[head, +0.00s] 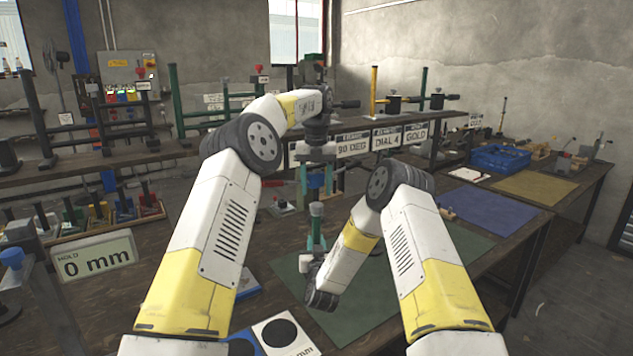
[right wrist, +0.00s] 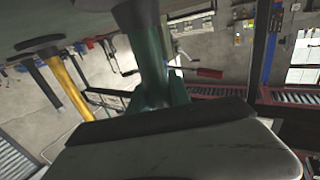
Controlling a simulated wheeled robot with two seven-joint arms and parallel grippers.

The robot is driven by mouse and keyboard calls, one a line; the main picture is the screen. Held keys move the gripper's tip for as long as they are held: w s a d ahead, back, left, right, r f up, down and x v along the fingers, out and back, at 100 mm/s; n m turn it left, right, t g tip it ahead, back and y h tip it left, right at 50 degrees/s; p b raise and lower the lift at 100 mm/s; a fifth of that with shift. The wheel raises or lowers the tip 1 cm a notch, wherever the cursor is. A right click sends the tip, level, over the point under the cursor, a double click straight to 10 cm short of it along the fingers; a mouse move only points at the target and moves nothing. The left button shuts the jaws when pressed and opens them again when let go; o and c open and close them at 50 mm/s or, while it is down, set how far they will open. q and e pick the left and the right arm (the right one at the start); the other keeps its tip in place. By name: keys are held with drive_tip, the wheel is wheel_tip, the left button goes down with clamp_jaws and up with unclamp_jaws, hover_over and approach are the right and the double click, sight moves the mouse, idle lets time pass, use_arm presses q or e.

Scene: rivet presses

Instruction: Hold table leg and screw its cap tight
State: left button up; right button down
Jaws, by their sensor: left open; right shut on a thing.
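The table leg (head: 317,212) is a short upright green post with a grey-green top, above the dark green mat. My right gripper (head: 317,244) is shut on it from below; the grip is small in the head view. In the right wrist view the green leg (right wrist: 148,50) rises between the teal fingers (right wrist: 155,92). My left gripper (head: 316,188) is open and points down, just above the leg. A gap shows between this piece and the leg.
The green mat (head: 365,310) covers the bench middle. A "0 mm" sign (head: 95,257) and a blue-topped post (head: 12,258) stand at left. A raised shelf with a "90 DEG / DIAL 4 / GOLD" sign (head: 385,138) runs behind. A blue crate (head: 500,158) sits at right.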

sight(316, 204)
use_arm(q)
drive_tip(key=n, duration=0.4)
drive_tip(key=shift+r, duration=0.1)
drive_tip(key=n, duration=0.4)
drive_tip(key=shift+r+n, duration=0.1)
drive_tip(key=shift+n, duration=0.3)
drive_tip(key=n, duration=0.6)
drive_tip(key=shift+r+n, duration=0.1)
drive_tip(key=shift+n, duration=0.3)
drive_tip(key=n, duration=0.6)
drive_tip(key=shift+r+n, duration=0.15)
drive_tip(key=shift+n, duration=0.15)
drive_tip(key=n, duration=0.4)
drive_tip(key=shift+r+n, duration=0.1)
drive_tip(key=shift+n, duration=0.2)
drive_tip(key=n, duration=0.4)
drive_tip(key=shift+r, duration=0.1)
drive_tip(key=n, duration=0.6)
drive_tip(key=shift+r+n, duration=0.15)
drive_tip(key=shift+n, duration=0.25)
drive_tip(key=n, duration=0.6)
drive_tip(key=shift+r+n, duration=0.15)
drive_tip(key=shift+n, duration=0.15)
drive_tip(key=n, duration=0.6)
drive_tip(key=shift+r+n, duration=0.2)
drive_tip(key=shift+n, duration=0.1)
drive_tip(key=n, duration=0.5)
drive_tip(key=shift+r, duration=0.15)
drive_tip(key=shift+f, duration=4)
